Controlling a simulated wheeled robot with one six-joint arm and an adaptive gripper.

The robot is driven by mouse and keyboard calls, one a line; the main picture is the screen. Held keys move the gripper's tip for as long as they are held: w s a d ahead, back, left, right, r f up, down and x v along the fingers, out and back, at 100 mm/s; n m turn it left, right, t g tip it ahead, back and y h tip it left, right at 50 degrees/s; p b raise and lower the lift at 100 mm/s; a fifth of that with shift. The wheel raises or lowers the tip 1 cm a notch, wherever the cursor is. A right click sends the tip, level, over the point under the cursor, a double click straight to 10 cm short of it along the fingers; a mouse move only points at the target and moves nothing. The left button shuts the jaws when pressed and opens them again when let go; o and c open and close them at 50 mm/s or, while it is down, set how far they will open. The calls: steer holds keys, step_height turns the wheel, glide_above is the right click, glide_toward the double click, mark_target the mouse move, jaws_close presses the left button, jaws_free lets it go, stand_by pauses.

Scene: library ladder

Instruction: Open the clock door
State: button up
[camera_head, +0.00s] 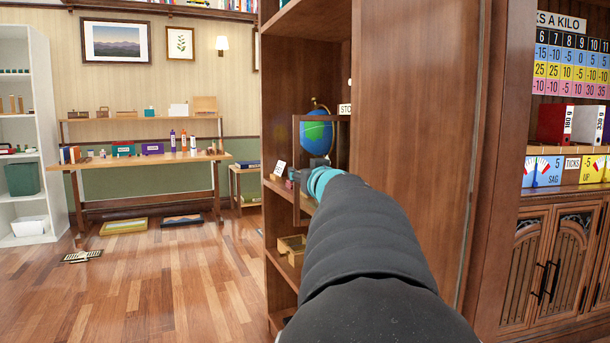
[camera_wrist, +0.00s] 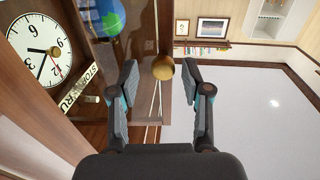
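My gripper (camera_wrist: 161,82) is open in the wrist view, with its two fingers apart on either side of a round brass knob (camera_wrist: 163,67). The knob lies between the fingertips in the picture; I cannot tell whether either finger touches it. The white clock face (camera_wrist: 30,45) with black numerals shows at the left of the wrist view. A wood-framed pane (camera_head: 296,150), apparently the clock door, shows at the shelf opening in the head view. How far it stands open is unclear. My arm hides its lower right part, and the gripper is mostly hidden there.
A blue globe (camera_head: 316,134) stands behind the pane, and also shows in the wrist view (camera_wrist: 106,16). The tall wooden bookcase side (camera_head: 408,130) stands right beside my arm. The wooden floor (camera_head: 180,270) to the left is mostly clear.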

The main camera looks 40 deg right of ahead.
steer(key=shift+a+f, duration=0.1)
steer(key=shift+a, duration=0.05)
steer(key=v, duration=1.2)
steer(key=shift+w, duration=0.1)
